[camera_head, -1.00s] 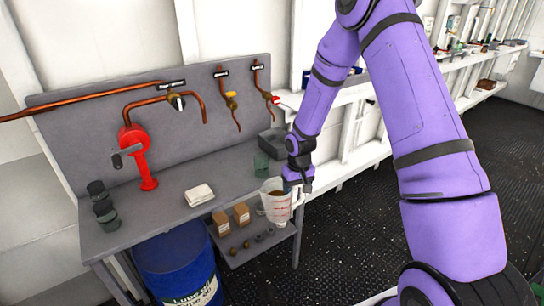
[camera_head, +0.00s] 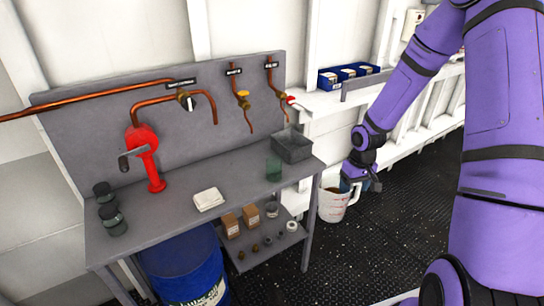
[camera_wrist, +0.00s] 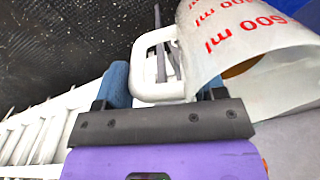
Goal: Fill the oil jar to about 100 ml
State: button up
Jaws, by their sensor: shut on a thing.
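A translucent white measuring jug (camera_head: 331,207) with red markings hangs upright off the right end of the bench, with brown liquid in it. My gripper (camera_head: 359,182) is shut on its handle. In the wrist view the handle (camera_wrist: 145,65) sits between the blue fingers (camera_wrist: 165,92), and the jug wall (camera_wrist: 240,45) reads 600 ml. The liquid level is not readable against the marks. A greenish glass jar (camera_head: 273,170) stands at the bench's right front; I cannot tell whether it holds anything. No label shows which vessel is the oil jar.
The grey bench (camera_head: 165,212) carries a red hand pump (camera_head: 148,160), a folded cloth (camera_head: 208,199), dark jars (camera_head: 112,219) and a grey tray (camera_head: 291,146). Copper pipes with taps (camera_head: 243,98) hang above. A blue drum (camera_head: 180,265) and a shelf with boxes (camera_head: 231,226) are below.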

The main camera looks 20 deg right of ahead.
aim_at(274, 169)
jog(key=i, duration=0.85)
